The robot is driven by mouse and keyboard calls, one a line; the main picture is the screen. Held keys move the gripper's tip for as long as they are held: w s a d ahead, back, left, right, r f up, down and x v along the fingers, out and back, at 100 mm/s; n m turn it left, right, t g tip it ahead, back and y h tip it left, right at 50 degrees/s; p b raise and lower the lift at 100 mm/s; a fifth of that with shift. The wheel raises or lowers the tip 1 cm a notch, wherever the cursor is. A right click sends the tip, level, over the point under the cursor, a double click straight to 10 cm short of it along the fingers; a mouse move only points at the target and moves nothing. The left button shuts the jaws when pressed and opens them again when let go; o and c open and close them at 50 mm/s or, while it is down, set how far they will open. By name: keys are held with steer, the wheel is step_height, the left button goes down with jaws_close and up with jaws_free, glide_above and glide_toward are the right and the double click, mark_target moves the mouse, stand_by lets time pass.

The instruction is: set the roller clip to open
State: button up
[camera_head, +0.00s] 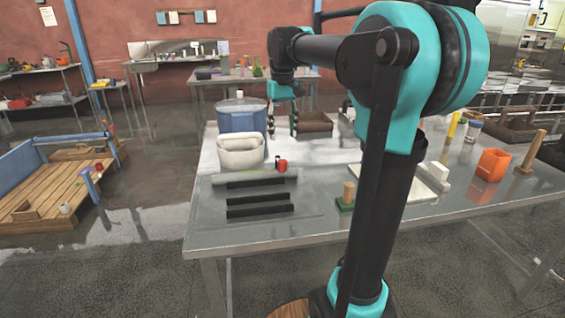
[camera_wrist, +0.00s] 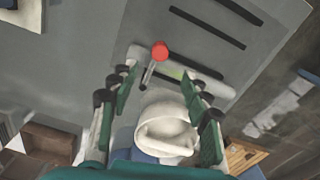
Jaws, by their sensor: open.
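A short lever with a round red knob (camera_wrist: 160,50), which seems to be the roller clip, stands by the end of a pale roller (camera_head: 235,179) on the grey plate. The knob also shows in the head view (camera_head: 282,166). I cannot tell whether the clip is open. My gripper (camera_head: 283,118) is above and behind the lever. In the wrist view my gripper (camera_wrist: 158,82) has its fingers spread apart with nothing held. The lever lies ahead of the gap, apart from both fingers. A white hopper-like container (camera_wrist: 166,132) shows between the fingers.
A blue tub (camera_head: 242,118) stands behind the white container (camera_head: 241,149). Black bars (camera_head: 258,210) lie on the plate in front of the roller. A wooden peg on a green base (camera_head: 347,196) stands to the right. A brown crate (camera_head: 315,122) is behind.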

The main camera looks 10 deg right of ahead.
mark_target(283, 161)
step_height(283, 161, down, 12)
steer(key=shift+r, duration=0.25)
jaws_close()
stand_by(0.4)
